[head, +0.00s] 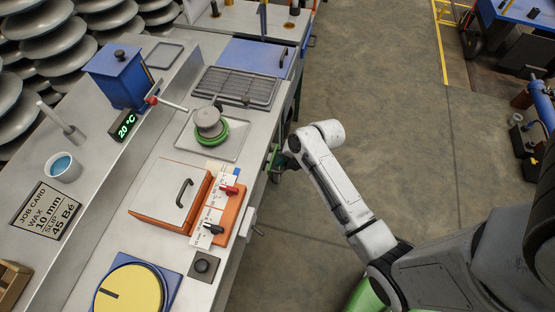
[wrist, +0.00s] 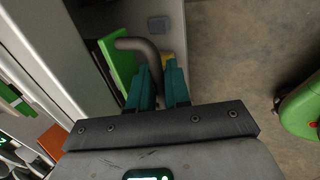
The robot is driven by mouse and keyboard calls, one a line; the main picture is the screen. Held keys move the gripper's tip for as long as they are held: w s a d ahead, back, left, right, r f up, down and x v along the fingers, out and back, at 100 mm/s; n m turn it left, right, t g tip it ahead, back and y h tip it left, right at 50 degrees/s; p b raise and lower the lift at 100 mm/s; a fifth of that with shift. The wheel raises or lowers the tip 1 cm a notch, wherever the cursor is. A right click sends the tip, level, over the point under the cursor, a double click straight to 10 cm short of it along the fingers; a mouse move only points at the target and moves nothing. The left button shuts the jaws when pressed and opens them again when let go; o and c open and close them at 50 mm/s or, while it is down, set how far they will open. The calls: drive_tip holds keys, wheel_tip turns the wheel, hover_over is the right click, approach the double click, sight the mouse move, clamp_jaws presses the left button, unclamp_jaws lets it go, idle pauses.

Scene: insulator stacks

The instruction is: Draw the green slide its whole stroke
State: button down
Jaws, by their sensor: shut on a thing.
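The green slide (wrist: 121,66) shows in the wrist view as a flat green panel at the side of the grey bench, with a dark grey bent handle (wrist: 137,45). My gripper (wrist: 158,78) has its two teal fingers on either side of the handle and is shut on it. The fingers hide the handle's lower part. In the head view my gripper (head: 275,160) is at the bench's right edge beside a small green part. My forearm and wrist hide much of it, and I cannot tell how far the slide stands out.
The bench top above holds a tray with a green-ringed insulator (head: 209,123), a grille (head: 236,87), an orange-edged lidded box (head: 170,194) and a blue box (head: 119,77). Open concrete floor (head: 385,100) lies to the right. A green rounded thing (wrist: 301,107) stands at the right in the wrist view.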

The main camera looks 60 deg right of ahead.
drive_tip(key=shift+r, duration=0.15)
drive_tip(key=s+d, duration=0.3)
drive_tip(key=s, duration=0.5)
drive_tip(key=s+d+p, duration=0.1)
drive_tip(key=s+d, duration=0.3)
drive_tip(key=s, duration=0.5)
drive_tip(key=shift+s+p, duration=0.2)
drive_tip(key=shift+p, duration=0.1)
drive_tip(key=c, duration=1.4)
unclamp_jaws()
drive_tip(key=shift+a+r, duration=0.1)
drive_tip(key=shift+c, duration=0.2)
drive_tip(key=o, duration=0.6)
drive_tip(key=shift+a, duration=0.15)
drive_tip(key=shift+c, duration=0.2)
wheel_tip(320, 180, up, 7)
drive_tip(key=p, duration=0.5)
